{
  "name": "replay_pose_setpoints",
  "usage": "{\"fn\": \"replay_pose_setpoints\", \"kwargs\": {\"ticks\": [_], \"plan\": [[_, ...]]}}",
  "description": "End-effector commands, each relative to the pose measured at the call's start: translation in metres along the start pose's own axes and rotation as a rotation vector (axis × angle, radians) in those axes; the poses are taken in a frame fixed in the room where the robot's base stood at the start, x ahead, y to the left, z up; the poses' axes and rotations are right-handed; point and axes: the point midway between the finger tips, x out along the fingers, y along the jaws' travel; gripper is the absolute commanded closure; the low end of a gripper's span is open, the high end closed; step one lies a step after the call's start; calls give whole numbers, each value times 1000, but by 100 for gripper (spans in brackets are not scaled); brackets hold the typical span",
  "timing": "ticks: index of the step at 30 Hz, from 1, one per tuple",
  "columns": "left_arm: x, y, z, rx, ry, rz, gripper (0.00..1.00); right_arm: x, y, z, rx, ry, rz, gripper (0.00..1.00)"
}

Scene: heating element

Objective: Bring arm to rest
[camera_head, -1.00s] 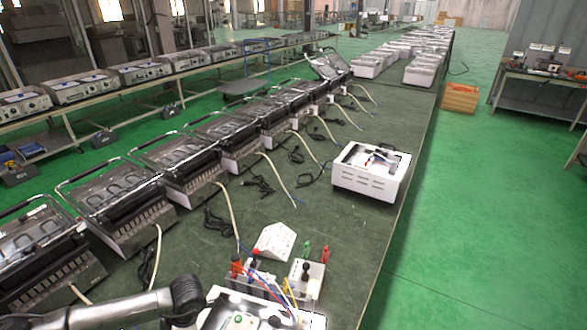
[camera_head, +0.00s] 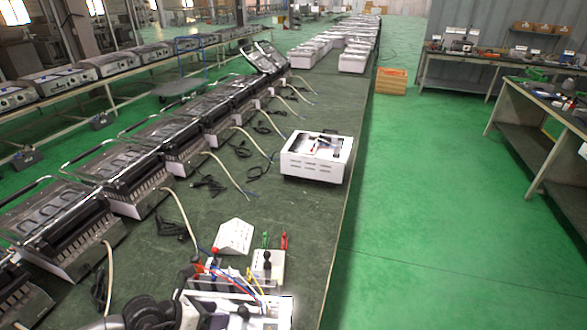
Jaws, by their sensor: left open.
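My left arm comes in at the bottom left, with its dark wrist joint at the bottom edge. My left gripper (camera_head: 188,280) is partly seen beside a white open housing (camera_head: 280,312) at the bottom edge. It is open, and nothing shows between its fingers. I cannot tell whether it touches the housing. Just beyond the housing are red, blue and yellow wires, a white tester block (camera_head: 268,268) with a black knob, and red and green clips. My right gripper is not in view.
A long dark green table (camera_head: 300,215) carries a row of heating appliances (camera_head: 112,175) on the left and a white unit (camera_head: 317,156) near its right edge. A wedge-shaped white box (camera_head: 234,236) stands near the tester. Green floor (camera_head: 420,220) lies open to the right.

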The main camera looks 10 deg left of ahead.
Motion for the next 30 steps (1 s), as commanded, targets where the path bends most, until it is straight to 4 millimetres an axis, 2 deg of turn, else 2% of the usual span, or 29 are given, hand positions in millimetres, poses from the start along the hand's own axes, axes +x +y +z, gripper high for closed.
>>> {"fn": "replay_pose_setpoints", "kwargs": {"ticks": [3, 5, 9, 12, 16, 19, 22, 23, 27, 30], "plan": [[-12, -24, 59, -116, -293, -84, 38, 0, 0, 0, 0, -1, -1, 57], [-24, -34, 89, -185, -444, -123, 38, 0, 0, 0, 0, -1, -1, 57], [-63, -54, 156, -377, -792, -211, 38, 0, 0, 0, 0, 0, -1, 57], [-95, -62, 195, -547, -1025, -267, 38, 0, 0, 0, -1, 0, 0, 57], [-129, -62, 216, -834, -1279, -310, 38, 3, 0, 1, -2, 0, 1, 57], [-141, -55, 208, -1112, -1421, -303, 38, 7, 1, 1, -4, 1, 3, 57], [-138, -46, 179, -1439, -1499, -248, 38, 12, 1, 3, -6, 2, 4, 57], [-134, -44, 164, -1549, -1505, -219, 38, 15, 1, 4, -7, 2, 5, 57], [-99, -48, 77, -2065, -1402, -44, 38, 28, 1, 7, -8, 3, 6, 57], [-77, -60, 25, -2313, -1270, 19, 38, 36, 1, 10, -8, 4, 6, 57]]}}
